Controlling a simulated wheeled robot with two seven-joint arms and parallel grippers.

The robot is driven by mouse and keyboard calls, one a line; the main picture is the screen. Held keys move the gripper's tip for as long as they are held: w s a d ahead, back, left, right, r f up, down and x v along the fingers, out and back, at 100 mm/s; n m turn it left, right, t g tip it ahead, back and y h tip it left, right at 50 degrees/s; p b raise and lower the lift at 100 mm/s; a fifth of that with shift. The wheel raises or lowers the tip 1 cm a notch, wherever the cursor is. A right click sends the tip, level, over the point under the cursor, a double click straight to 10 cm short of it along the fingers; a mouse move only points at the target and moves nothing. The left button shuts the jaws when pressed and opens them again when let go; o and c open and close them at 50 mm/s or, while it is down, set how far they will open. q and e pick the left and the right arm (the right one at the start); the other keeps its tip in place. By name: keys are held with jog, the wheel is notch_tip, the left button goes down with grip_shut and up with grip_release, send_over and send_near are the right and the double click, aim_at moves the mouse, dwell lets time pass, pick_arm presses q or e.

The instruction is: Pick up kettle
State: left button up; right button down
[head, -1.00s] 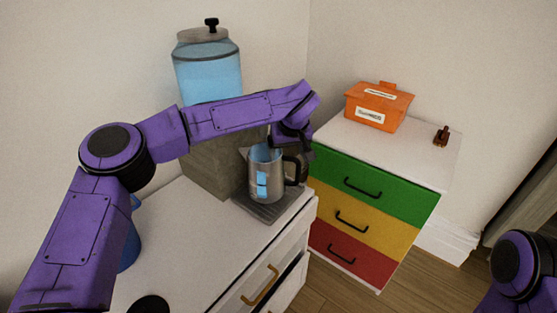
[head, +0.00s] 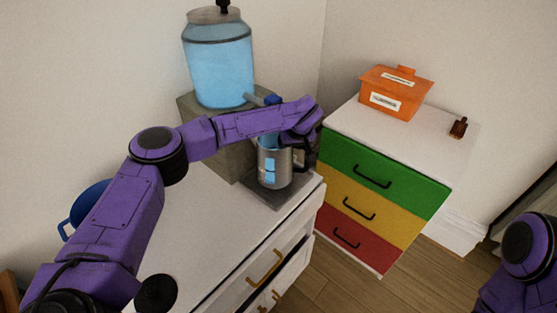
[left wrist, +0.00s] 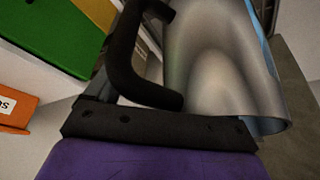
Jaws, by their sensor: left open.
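The kettle (head: 272,172) is a silver metal jug with a black handle on its right side and blue windows on its front. It stands upright on a dark grey slab (head: 268,195) on the white cabinet. My left gripper (head: 301,138) is over the handle side, close to the kettle's top; its fingertips are hidden in the head view. In the left wrist view the kettle's metal body (left wrist: 225,65) and its black handle (left wrist: 135,60) are right in front of the gripper. The gripper is open; I cannot tell whether it touches the handle. My right gripper is out of view.
A glass dispenser (head: 218,70) of blue liquid stands on a grey block (head: 196,140) behind the kettle, its spigot near the kettle's top. A chest with coloured drawers (head: 385,175) at right carries an orange box (head: 397,92). A blue vessel (head: 88,203) is at left.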

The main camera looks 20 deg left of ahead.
pick_arm(q)
jog(key=shift+s+r, duration=0.1)
jog(key=shift+s, duration=0.1)
jog(key=shift+w, duration=0.1)
grip_shut()
dwell(1.0)
